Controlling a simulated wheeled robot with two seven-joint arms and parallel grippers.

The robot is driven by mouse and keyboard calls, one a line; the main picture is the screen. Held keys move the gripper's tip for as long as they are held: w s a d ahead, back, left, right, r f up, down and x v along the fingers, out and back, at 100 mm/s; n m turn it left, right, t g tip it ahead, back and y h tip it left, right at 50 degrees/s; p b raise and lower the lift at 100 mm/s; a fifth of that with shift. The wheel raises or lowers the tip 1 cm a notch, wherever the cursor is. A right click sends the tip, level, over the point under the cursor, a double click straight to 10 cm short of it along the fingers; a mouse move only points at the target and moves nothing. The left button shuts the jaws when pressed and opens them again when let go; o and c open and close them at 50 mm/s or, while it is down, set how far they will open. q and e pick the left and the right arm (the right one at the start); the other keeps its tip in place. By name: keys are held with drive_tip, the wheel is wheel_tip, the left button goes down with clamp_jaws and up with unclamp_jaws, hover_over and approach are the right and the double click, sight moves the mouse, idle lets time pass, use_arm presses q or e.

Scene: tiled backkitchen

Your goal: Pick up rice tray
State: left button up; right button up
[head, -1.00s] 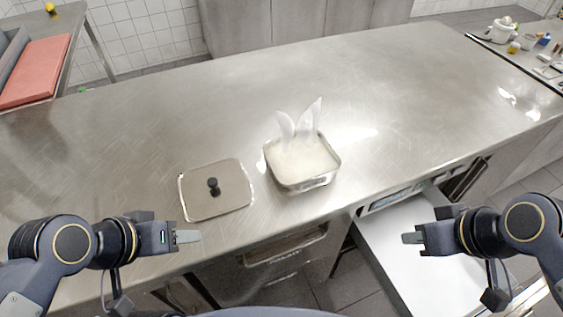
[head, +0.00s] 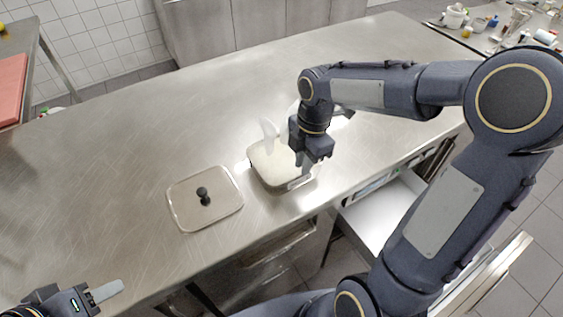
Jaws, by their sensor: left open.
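The rice tray (head: 262,178), a metal tray full of white rice, stands on the steel counter near its front edge. A pale, translucent upright piece (head: 269,131) sticks up from its back part. My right gripper (head: 306,166) points down at the tray's right side, over or at the rim, and hides that part. Whether it touches the tray, and whether its fingers are apart, cannot be seen. My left gripper (head: 106,291) is open and empty at the lower left, well away from the tray.
A flat metal lid (head: 225,208) with a black knob lies just left of the tray. The steel counter (head: 150,125) is clear behind and to the left. An open drawer (head: 375,222) juts out below the counter on the right.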

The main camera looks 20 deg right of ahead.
sight(300, 175)
drive_tip(key=f, duration=0.3)
drive_tip(key=shift+a+f, duration=0.2)
drive_tip(key=shift+f, duration=0.05)
clamp_jaws()
idle(1.1)
drive_tip(key=shift+r, duration=0.15)
